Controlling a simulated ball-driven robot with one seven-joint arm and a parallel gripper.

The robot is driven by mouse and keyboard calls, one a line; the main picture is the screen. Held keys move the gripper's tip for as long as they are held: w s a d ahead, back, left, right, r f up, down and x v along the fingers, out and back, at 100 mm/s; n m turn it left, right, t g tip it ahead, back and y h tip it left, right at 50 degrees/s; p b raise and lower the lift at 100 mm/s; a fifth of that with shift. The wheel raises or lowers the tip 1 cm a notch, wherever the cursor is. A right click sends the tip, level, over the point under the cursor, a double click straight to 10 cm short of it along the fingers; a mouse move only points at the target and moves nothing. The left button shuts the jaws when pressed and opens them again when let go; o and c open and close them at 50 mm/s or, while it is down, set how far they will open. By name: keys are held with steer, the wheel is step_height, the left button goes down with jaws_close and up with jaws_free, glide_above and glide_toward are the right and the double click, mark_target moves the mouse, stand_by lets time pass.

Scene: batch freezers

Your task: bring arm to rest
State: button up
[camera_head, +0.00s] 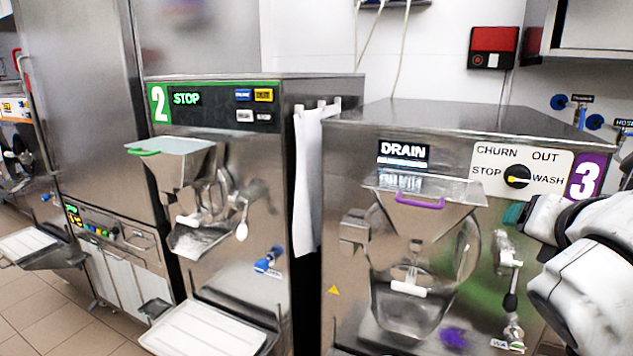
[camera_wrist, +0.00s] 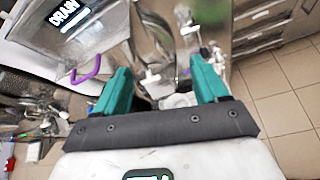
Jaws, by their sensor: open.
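My arm comes in from the right edge of the head view, in front of the right side of machine 3 (camera_head: 350,130). My gripper (camera_wrist: 162,82) shows in the wrist view with its two teal fingers wide apart and nothing held between them. In the head view only a bit of teal shows at the arm's end, near the machine's right front. Past the fingers, the wrist view shows the machine's front, with the purple handle (camera_wrist: 88,76) left of the left finger and the lit DRAIN display (camera_wrist: 70,15) at the upper left.
Machine 2 (camera_head: 210,100) stands to the left with its display reading STOP. A white towel (camera_head: 306,190) hangs between the machines. Machine 3's knob (camera_head: 517,176) and lever (camera_head: 510,290) are close to my arm. Bare tiled floor (camera_wrist: 280,100) shows at the right in the wrist view.

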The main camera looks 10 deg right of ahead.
steer(key=s+a+f+m+g+y, duration=0.1)
steer(key=s+a+f+m+y, duration=0.15)
steer(key=f+m, duration=0.45)
steer(key=s+a+f+m+g+y, duration=0.1)
steer(key=a+f+m+g+y, duration=0.2)
steer(key=f, duration=0.8)
steer(key=s+a+f+m+y, duration=0.1)
steer(key=a+f+m, duration=0.4)
steer(key=f, duration=0.3)
steer(key=s+f+m+g, duration=0.6)
steer(key=s+f+m, duration=0.6)
steer(key=s+f, duration=0.8)
steer(key=s, duration=0.2)
steer(key=shift+s+d, duration=0.3)
steer(key=shift+d, duration=0.1)
